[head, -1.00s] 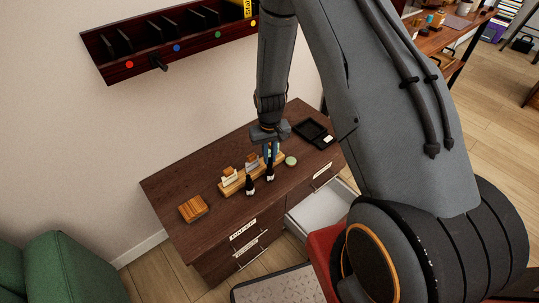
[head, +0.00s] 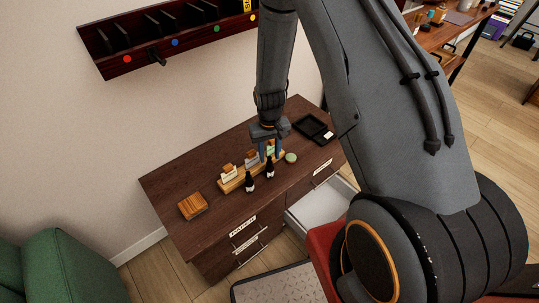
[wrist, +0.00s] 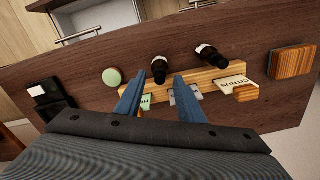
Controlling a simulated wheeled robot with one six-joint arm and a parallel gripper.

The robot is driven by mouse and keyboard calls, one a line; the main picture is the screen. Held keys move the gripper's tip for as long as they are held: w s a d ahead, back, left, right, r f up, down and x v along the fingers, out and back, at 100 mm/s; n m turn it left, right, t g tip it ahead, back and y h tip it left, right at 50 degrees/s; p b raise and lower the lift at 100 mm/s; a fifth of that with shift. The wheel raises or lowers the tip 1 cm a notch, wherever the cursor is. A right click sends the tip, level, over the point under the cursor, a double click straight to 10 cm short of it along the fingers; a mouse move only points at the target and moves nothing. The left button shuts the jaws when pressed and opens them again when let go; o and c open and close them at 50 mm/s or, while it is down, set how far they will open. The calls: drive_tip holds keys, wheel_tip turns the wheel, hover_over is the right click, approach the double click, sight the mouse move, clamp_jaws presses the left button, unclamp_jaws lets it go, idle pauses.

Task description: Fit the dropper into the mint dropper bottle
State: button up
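My gripper (wrist: 158,98) is open, its two blue fingers apart with nothing seen held between them. It also shows in the head view (head: 269,150), above the right end of a wooden rack (wrist: 205,77). Two dark bottle-like pieces with black tops, one (wrist: 160,68) just beyond the fingertips and one (wrist: 210,55) to its right, stand along the rack. A pale green card (wrist: 147,100) with partly hidden lettering sits by the left finger; I cannot tell which dark piece is the mint bottle. A separate loose dropper cannot be made out.
A CITRUS card (wrist: 233,85) and a middle card (wrist: 183,94) are on the rack. A green disc (wrist: 112,77), a black tray (head: 313,128) and a wooden block (head: 192,206) lie on the dark cabinet top (head: 175,180). A drawer (head: 318,205) stands open in front.

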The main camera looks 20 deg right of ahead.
wheel_tip(320, 180, up, 6)
drive_tip(key=shift+f+b, duration=0.1)
drive_tip(key=shift+b, duration=0.25)
drive_tip(key=shift+s+r, duration=0.1)
drive_tip(key=shift+r, duration=0.85)
drive_tip(key=s+r, duration=1.9)
drive_tip(key=s, duration=0.1)
drive_tip(key=shift+r, duration=0.25)
